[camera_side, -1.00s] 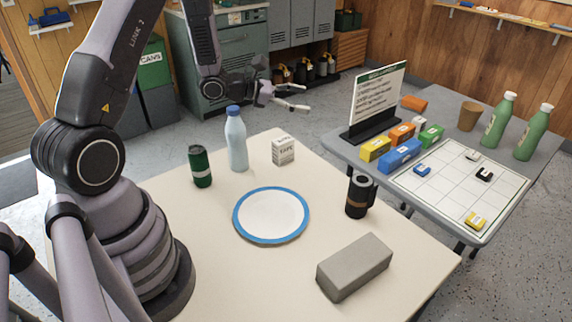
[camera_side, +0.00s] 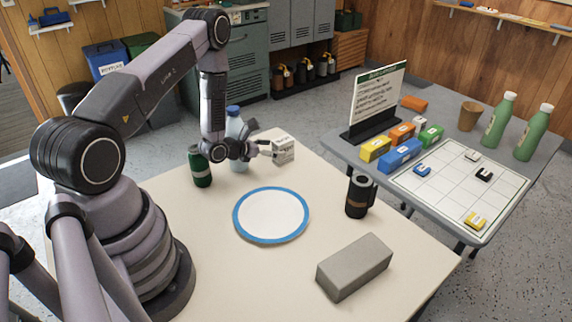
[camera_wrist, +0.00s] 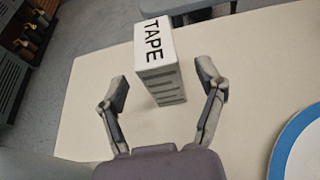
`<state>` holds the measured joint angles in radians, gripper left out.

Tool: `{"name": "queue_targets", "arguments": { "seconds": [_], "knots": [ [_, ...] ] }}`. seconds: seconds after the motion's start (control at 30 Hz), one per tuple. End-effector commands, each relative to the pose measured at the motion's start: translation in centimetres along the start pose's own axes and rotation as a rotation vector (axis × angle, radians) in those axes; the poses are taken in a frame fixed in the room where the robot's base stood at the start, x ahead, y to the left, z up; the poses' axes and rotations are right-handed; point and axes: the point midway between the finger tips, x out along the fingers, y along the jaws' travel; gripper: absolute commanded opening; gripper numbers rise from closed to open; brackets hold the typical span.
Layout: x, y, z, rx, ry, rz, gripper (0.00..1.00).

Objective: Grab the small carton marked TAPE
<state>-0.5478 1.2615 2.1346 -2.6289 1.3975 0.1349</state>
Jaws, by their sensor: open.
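The small white carton (camera_side: 284,152) stands upright near the far edge of the cream table. In the wrist view the carton (camera_wrist: 157,62) shows the word TAPE on its top face and grey lines on its near side. My gripper (camera_side: 266,147) is low over the table beside the carton, with its fingers pointing at it. In the wrist view my open gripper (camera_wrist: 163,85) has one finger to the left and one to the right of the carton's near end, with gaps showing on both sides.
A white bottle with a blue cap (camera_side: 236,132) and a dark green can (camera_side: 200,168) stand close by my gripper. A blue-rimmed plate (camera_side: 239,228), a black mug (camera_side: 358,196) and a grey block (camera_side: 354,267) are on the nearer table. A second table (camera_side: 345,152) stands right.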

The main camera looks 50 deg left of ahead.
Motion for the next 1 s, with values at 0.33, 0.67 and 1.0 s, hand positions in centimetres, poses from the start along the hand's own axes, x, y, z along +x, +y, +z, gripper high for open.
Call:
{"name": "queue_targets", "arguments": {
  "seconds": [0.33, 0.67, 1.0],
  "knots": [
    [4.0, -0.1, 0.1, 0.000, 0.000, 0.000, 0.70],
    [4.0, -0.1, 0.1, -0.001, 0.000, -0.001, 0.51],
    [4.0, -0.1, 0.1, -0.001, 0.000, -0.001, 0.08]
  ]
}}
